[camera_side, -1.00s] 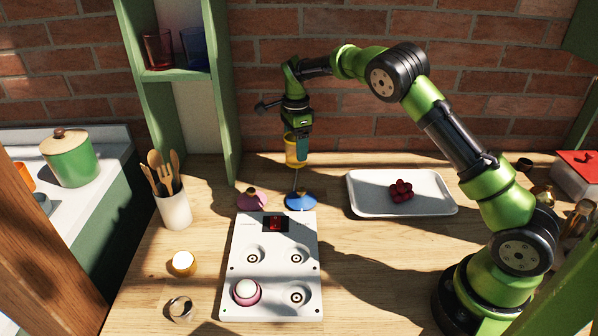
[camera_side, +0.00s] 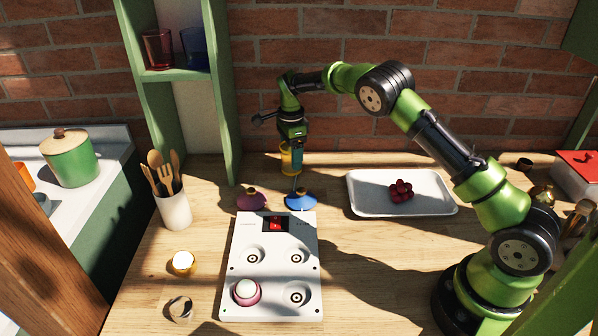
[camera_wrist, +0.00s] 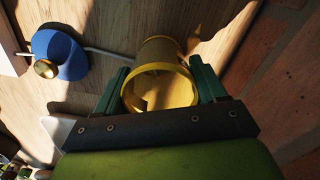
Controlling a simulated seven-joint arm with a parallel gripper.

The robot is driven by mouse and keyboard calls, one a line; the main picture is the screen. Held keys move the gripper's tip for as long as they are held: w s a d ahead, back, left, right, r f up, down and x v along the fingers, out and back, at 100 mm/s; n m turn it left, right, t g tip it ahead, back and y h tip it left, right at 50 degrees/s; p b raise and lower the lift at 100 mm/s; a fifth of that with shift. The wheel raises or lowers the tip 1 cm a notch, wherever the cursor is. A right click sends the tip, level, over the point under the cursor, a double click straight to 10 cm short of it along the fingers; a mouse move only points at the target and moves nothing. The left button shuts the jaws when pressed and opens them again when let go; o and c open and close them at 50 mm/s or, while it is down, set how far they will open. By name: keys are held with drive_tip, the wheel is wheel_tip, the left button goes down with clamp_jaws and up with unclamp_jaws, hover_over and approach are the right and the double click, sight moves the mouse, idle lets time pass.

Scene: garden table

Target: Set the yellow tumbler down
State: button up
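The yellow tumbler (camera_side: 286,161) is see-through and upright, near the back of the wooden table by the brick wall. My gripper (camera_side: 297,150) is around it from above, one finger on each side. In the wrist view the tumbler (camera_wrist: 160,52) sits between the two green fingers of my gripper (camera_wrist: 160,86), which are shut on it. Its open rim faces the camera. Its base is at or just above the table; I cannot tell if it touches.
Blue (camera_side: 300,201) and pink (camera_side: 252,199) domed items stand in front of it, behind the white panel (camera_side: 275,243). A white tray (camera_side: 430,203) with red berries (camera_side: 400,190) is to the right. A green shelf (camera_side: 228,120) and utensil pot (camera_side: 174,209) stand left.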

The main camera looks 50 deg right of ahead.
drive_tip(key=o, duration=0.4)
wheel_tip(320, 180, up, 12)
drive_tip(key=s+a+r+n+t+y, duration=0.2)
drive_tip(key=s+a+r+n+t, duration=0.15)
drive_tip(key=s+r+n, duration=0.7)
drive_tip(key=s+a+n+t, duration=0.2)
drive_tip(key=s+a+n, duration=0.1)
drive_tip(key=s, duration=0.8)
drive_tip(key=s+a+f+n+t, duration=0.1)
drive_tip(key=s+a+n, duration=0.2)
drive_tip(key=s, duration=0.8)
drive_tip(key=shift+s+a+n+t, duration=0.2)
drive_tip(key=shift+a+n+t, duration=0.2)
drive_tip(key=shift+n, duration=0.55)
